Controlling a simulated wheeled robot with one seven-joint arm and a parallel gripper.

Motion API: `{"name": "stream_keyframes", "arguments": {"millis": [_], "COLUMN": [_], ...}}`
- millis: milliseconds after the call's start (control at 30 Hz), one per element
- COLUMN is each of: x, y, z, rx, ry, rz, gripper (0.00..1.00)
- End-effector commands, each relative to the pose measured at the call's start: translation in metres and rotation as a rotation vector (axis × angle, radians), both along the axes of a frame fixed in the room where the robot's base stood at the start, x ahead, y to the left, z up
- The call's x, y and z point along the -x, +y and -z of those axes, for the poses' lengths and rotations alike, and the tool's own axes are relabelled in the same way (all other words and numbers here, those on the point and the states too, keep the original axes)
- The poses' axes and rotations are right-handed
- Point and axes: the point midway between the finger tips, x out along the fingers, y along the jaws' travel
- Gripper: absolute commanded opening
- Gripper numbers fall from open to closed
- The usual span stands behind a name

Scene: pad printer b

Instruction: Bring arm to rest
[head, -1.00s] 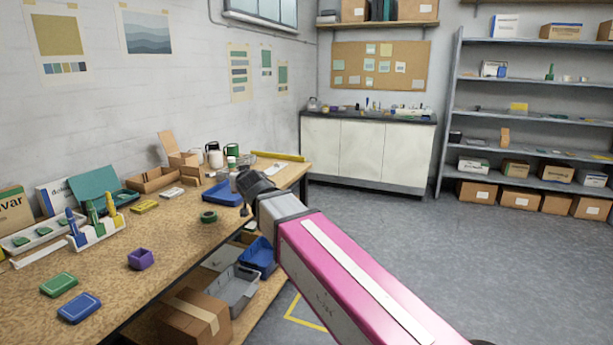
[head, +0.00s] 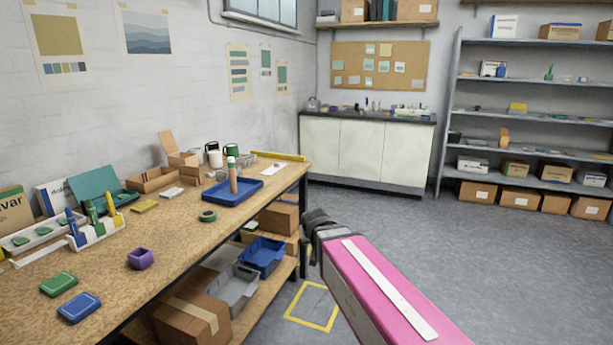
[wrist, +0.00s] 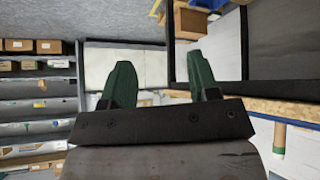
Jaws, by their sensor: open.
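My arm reaches in from the lower right of the head view, with its pink link leading to the dark gripper (head: 312,245). The gripper is beyond the right edge of the workbench (head: 185,240), over the floor and clear of the bench top. In the wrist view my gripper (wrist: 160,80) shows two dark green fingers spread apart with nothing between them. Past the fingers the white cabinet shows. The fingertips are hard to make out in the head view.
A blue tray (head: 222,198) with a brown, green-topped cylinder (head: 232,176) stands on the bench. Blue (head: 262,255) and grey (head: 233,287) bins sit on the lower shelf near my gripper. A shelving unit (head: 452,110) stands at the right. The floor between is open.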

Motion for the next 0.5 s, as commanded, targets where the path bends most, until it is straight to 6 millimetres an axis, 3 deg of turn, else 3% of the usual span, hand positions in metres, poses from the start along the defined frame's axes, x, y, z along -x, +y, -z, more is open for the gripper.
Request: {"name": "stream_keyframes", "arguments": {"millis": [33, 200, 333, 500], "x": [0.012, 0.057, 0.095, 0.131], "y": [-0.026, -0.093, -0.131, -0.157], "z": [0.023, 0.085, 0.122, 0.148], "rx": [0.010, 0.017, -0.002, -0.035], "ry": [0.074, 0.320, 0.490, 0.635], "rz": [0.028, 0.089, 0.118, 0.132], "gripper": [0.55, 0.55, 0.55, 0.55]}}
